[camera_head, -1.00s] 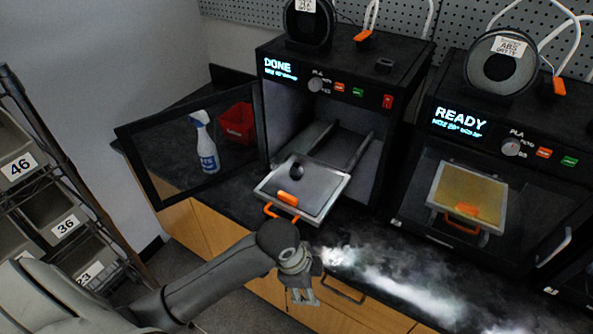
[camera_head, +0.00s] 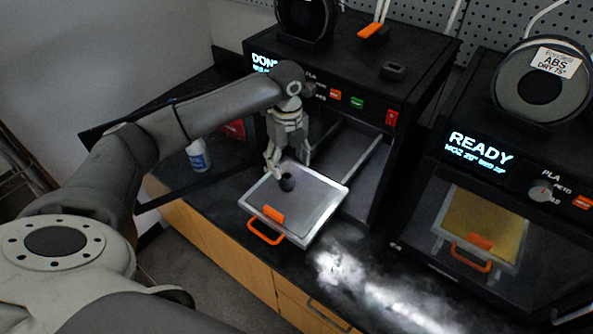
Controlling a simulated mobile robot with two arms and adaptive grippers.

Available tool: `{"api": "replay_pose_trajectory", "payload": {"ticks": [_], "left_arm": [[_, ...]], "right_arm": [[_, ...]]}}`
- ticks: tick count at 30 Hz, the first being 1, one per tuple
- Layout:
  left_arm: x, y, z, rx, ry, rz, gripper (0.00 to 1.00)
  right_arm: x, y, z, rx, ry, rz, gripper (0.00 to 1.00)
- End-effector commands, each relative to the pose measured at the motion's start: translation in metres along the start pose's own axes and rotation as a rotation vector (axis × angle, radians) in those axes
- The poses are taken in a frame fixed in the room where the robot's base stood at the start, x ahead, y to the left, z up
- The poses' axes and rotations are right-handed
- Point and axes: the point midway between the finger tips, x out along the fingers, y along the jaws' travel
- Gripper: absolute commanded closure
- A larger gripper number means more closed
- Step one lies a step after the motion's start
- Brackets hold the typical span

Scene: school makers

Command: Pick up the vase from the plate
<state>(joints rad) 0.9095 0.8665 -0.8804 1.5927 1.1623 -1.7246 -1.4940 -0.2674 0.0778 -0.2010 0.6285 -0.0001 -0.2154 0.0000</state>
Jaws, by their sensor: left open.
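The plate has an orange handle and is pulled out of the open printer marked DONE. My left gripper (camera_head: 288,170) is above the plate, pointing down, with its fingers open just over or around the top of the vase. I cannot tell whether a finger touches the vase. My right gripper does not show.
The printer's open door (camera_head: 170,205) stands to the left, behind my left arm. A spray bottle (camera_head: 198,155) and a red bin (camera_head: 234,129) are partly hidden there. A second printer (camera_head: 480,185), marked READY, is closed on the right. Bright glare lies on the black counter.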

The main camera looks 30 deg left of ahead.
Motion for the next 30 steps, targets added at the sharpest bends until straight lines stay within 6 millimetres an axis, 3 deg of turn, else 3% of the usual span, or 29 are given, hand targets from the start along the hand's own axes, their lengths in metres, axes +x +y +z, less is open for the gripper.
{"api": "replay_pose_trajectory", "payload": {"ticks": [2,9,11,14,18,22,26,30], "left_arm": [[0.002,0.000,0.002,-0.002,0.000,-0.001,0.38],[0.027,0.001,0.003,-0.002,0.000,0.001,0.38],[0.035,0.001,0.003,-0.002,0.000,0.001,0.38],[0.051,0.001,0.003,-0.002,0.000,0.001,0.38],[0.068,0.001,0.003,-0.001,-0.001,0.000,0.38],[0.072,0.000,0.004,-0.001,-0.003,-0.003,0.38],[0.072,0.000,0.004,-0.001,-0.003,-0.003,0.38],[0.072,0.000,0.004,-0.001,-0.003,-0.003,0.55]], "right_arm": [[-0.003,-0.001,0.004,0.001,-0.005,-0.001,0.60],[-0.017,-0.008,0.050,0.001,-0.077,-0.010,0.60],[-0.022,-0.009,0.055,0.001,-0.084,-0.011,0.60],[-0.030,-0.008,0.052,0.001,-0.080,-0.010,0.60],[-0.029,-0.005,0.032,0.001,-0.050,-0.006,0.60],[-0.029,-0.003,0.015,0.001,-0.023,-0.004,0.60],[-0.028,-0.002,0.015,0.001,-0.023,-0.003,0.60],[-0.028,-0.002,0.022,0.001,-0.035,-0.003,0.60]]}}
